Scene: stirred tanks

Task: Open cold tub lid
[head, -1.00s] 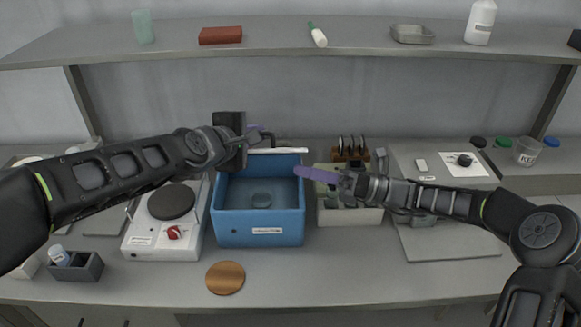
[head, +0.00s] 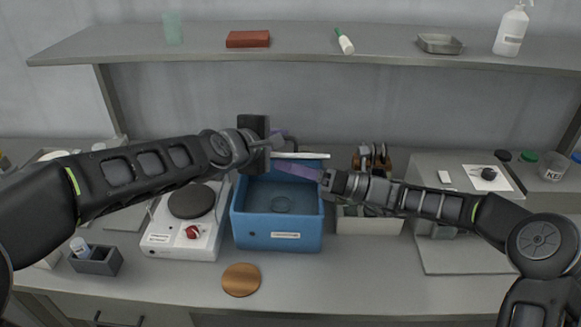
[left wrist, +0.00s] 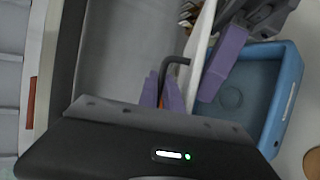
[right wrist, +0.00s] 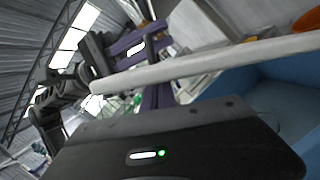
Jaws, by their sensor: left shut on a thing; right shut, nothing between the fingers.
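The cold tub (head: 277,240) is a blue open-topped box on the bench. Its white lid (head: 302,156) stands raised at the back of the tub, seen nearly edge-on. My left gripper (head: 279,138) is behind the lid's top edge, shut on the dark hooked lid handle (left wrist: 176,66). My right gripper (head: 282,169) is shut and empty over the tub's back part, in front of the lid. In the left wrist view its purple fingers (left wrist: 224,60) lie close beside the lid; contact is unclear. The lid edge (right wrist: 200,66) crosses the right wrist view. A round disc (head: 282,204) shows inside the tub.
A hotplate (head: 190,202) with a red knob stands close left of the tub. A pale box (head: 368,226) and a rack of dark discs (head: 371,158) stand to its right. A copper disc (head: 241,280) lies in front. A shelf (head: 300,50) runs above.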

